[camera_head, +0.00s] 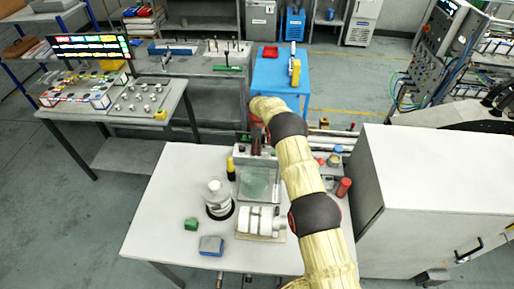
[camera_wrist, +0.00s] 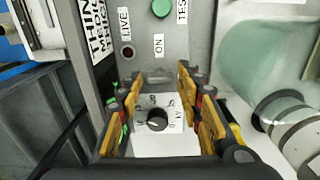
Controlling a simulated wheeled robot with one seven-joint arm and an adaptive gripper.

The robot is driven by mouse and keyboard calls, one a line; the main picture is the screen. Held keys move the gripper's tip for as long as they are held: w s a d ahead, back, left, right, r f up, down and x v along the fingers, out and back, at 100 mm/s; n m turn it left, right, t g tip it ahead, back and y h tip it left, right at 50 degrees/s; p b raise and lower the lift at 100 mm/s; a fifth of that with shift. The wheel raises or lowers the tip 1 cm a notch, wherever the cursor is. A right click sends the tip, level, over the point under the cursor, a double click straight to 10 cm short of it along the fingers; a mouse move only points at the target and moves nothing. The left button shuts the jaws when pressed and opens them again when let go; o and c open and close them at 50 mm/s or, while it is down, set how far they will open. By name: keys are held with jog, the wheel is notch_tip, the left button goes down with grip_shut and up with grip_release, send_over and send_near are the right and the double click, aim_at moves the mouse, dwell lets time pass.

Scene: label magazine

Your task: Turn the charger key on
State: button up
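In the wrist view, a dark round knob (camera_wrist: 157,120) with a pale pointer line sits on a white plate (camera_wrist: 147,101) with small markings. I cannot tell whether it is the charger key. Above it is a grey panel (camera_wrist: 178,40) with labels reading LIVE, ON and TEST, a green button (camera_wrist: 163,8) and a dark red lamp (camera_wrist: 127,52). My gripper (camera_wrist: 159,82) is open, its yellow and black fingers apart on either side of the knob. No contact with the knob shows.
The white table (camera_head: 165,215) holds a white cylinder device (camera_head: 218,195), a white roller unit (camera_head: 258,222), a green block (camera_head: 191,224) and a blue-grey box (camera_head: 211,245). A red cylinder (camera_head: 344,187) stands at its right. A large white cabinet (camera_head: 420,190) stands close right.

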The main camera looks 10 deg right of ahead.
grip_shut()
jog(key=shift+f+m+b, duration=0.1)
jog(key=shift+m+b, duration=0.2)
jog(key=shift+b, duration=0.25)
jog(key=shift+f+m+b, duration=0.1)
jog(key=shift+m+b, duration=0.4)
jog(key=shift+b, duration=0.35)
jog(key=m+b, duration=0.4)
jog(key=shift+b, duration=0.4)
jog(key=m+b, duration=0.3)
jog(key=m, duration=0.3)
jog(key=shift+m, duration=0.4)
jog(key=m, duration=0.1)
jog(key=m+b, duration=0.1)
jog(key=m, duration=0.3)
jog(key=shift+r+b, duration=0.25)
jog(key=shift+b, duration=0.1)
jog(key=shift+m, duration=0.4)
